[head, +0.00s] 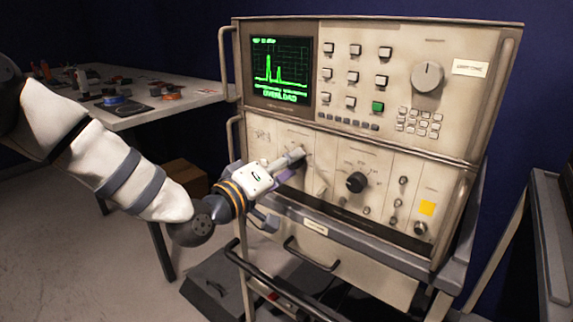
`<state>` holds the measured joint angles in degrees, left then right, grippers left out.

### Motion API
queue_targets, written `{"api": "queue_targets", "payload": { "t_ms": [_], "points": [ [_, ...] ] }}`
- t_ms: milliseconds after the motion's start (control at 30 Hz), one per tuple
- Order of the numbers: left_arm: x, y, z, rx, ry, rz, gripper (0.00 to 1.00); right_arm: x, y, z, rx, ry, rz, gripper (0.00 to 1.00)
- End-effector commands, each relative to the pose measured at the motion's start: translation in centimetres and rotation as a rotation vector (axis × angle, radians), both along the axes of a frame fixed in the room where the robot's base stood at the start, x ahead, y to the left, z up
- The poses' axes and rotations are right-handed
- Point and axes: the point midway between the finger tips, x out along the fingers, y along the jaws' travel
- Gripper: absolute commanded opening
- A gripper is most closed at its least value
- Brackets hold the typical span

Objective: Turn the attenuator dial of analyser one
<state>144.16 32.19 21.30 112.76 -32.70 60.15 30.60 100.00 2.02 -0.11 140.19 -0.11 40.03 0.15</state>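The analyser (390,60) is a large beige instrument with a label plate at its upper right. Its lit green screen (281,72) shows two peaks and the word OVERLOAD. A black dial (356,182) sits in the middle of the lower panel, and a larger grey dial (427,77) is at the upper right. I cannot read which one is marked as the attenuator. My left gripper (293,163) reaches the left part of the lower panel, left of the black dial. Its fingertips are close to the panel; whether they touch or hold anything is unclear. My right gripper is not in view.
The analyser stands on a cart with a dark front handle (287,293). A grey table (150,109) with cable spools and small tools is behind at the left. A cardboard box (185,177) lies beneath it. A dark cart (553,235) stands at the right edge.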

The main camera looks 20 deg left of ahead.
Motion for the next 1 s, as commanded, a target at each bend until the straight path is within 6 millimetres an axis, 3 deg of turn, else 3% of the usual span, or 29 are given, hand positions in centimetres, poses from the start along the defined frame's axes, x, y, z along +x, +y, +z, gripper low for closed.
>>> {"api": "queue_targets", "payload": {
  "t_ms": [33, 100, 467, 1000],
  "points": [
    [0.0, 0.0, 0.0, 0.000, 0.000, 0.000, 0.16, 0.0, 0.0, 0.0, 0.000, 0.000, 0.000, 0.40],
    [0.0, 0.0, 0.0, 0.000, 0.000, 0.000, 0.00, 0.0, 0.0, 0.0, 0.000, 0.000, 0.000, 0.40],
    [0.0, 0.0, 0.1, 0.047, -0.017, 0.000, 0.00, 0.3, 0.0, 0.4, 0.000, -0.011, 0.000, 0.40],
    [-0.1, -0.1, 0.5, 0.419, -0.155, -0.001, 0.00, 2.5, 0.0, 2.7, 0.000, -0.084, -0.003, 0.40]
  ]
}}
